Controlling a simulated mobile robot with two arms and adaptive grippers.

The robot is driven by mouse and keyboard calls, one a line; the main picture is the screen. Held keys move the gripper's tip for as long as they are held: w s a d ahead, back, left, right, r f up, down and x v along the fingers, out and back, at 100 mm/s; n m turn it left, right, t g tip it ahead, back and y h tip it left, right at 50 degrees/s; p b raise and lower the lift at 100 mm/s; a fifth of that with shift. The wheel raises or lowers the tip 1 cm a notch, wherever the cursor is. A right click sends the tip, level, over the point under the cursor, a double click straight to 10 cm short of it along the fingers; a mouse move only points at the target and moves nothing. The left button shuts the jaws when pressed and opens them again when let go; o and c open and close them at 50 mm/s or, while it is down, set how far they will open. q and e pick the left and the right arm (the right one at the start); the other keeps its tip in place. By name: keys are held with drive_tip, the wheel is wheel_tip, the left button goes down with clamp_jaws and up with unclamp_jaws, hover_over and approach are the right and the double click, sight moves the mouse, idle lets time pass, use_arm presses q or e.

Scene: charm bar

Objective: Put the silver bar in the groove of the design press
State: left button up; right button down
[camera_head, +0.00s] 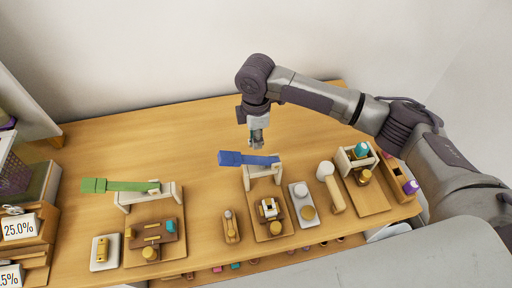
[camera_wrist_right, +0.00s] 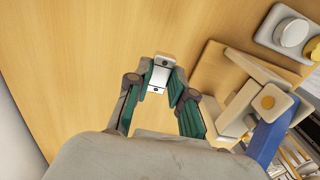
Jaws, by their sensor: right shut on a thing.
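My right gripper (camera_head: 257,140) is above the back middle of the table, fingers down. In the right wrist view, its fingers (camera_wrist_right: 158,82) are shut on a small silver bar (camera_wrist_right: 160,75) with a dark hole near each end. Two lever presses stand on the table: a blue-handled one (camera_head: 248,159) just in front of and below the gripper, and a green-handled one (camera_head: 120,186) farther left. I cannot tell by looks which is the design press, and no groove shows clearly. The blue handle also shows in the wrist view (camera_wrist_right: 268,142). The bar is apart from both presses. My left gripper is out of view.
Right of the blue press are a pale tray with round pieces (camera_head: 301,204), a mallet (camera_head: 330,187) and another wooden stand (camera_head: 371,199). A small pale tray (camera_head: 104,253) is at the front left. The back left of the table is clear. Shelving stands at the left edge.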

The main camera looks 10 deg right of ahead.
wheel_tip(320, 180, up, 4)
drive_tip(key=shift+f, duration=0.1)
drive_tip(key=shift+r, duration=0.4)
wheel_tip(320, 180, up, 8)
drive_tip(key=p, duration=0.5)
drive_tip(key=s+d+f+m+b, duration=0.2)
drive_tip(key=s+d+m, duration=0.2)
drive_tip(key=s+m, duration=0.3)
drive_tip(key=s+d+f+m+b, duration=0.2)
drive_tip(key=s+d+m+b, duration=0.1)
drive_tip(key=s+m, duration=0.5)
drive_tip(key=d+m, duration=0.1)
drive_tip(key=m, duration=0.2)
drive_tip(key=shift+d+f, duration=0.15)
drive_tip(key=shift+f, duration=0.2)
